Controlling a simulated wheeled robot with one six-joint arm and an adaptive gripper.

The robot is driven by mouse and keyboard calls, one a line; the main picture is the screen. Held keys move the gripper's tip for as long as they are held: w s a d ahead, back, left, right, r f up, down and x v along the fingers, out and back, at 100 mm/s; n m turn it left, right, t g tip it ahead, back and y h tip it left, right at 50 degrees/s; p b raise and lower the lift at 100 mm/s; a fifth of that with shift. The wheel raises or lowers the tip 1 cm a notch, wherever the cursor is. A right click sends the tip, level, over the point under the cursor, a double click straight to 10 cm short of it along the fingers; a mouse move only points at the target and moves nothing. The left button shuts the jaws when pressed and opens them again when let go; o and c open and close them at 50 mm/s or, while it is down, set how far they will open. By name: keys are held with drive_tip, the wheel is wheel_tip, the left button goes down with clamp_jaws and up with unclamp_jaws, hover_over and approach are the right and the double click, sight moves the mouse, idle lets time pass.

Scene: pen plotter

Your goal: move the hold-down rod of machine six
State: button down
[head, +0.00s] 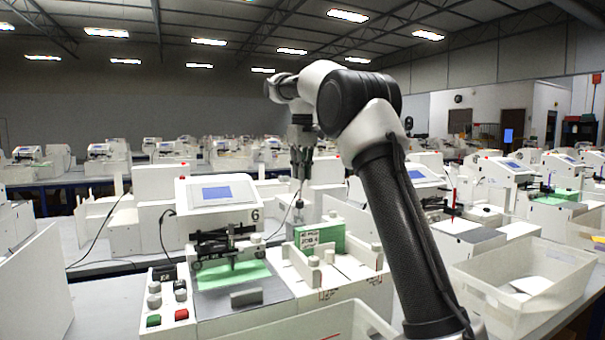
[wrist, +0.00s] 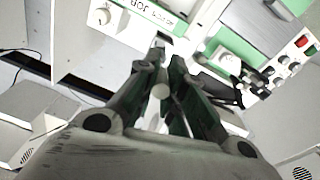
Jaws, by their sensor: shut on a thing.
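Machine six (head: 222,193) is a white plotter with a tilted screen and a "6" on its front, left of centre in the head view. My gripper (head: 301,178) points down just behind and right of it. In the wrist view my gripper (wrist: 175,65) has its dark fingers closed around a pale, round-ended piece (wrist: 161,91), which I take to be the hold-down rod. Its lower part is hard to make out; a thin rod (head: 299,198) shows below the fingers in the head view.
A green job box (head: 320,236) stands in the white holder at machine six's right. A black pen carriage (head: 225,243) sits over a green sheet (head: 232,275). Buttons and knobs (head: 167,296) are at the front left. An open white bin (head: 520,285) stands at right.

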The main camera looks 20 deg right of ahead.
drive_tip(key=shift+d, duration=0.1)
idle(0.3)
drive_tip(key=c, duration=1.5)
unclamp_jaws()
drive_tip(key=shift+o, duration=0.2)
drive_tip(key=shift+r, duration=0.15)
drive_tip(key=r, duration=0.7)
drive_tip(key=shift+s+r, duration=0.15)
drive_tip(key=shift+s, duration=0.05)
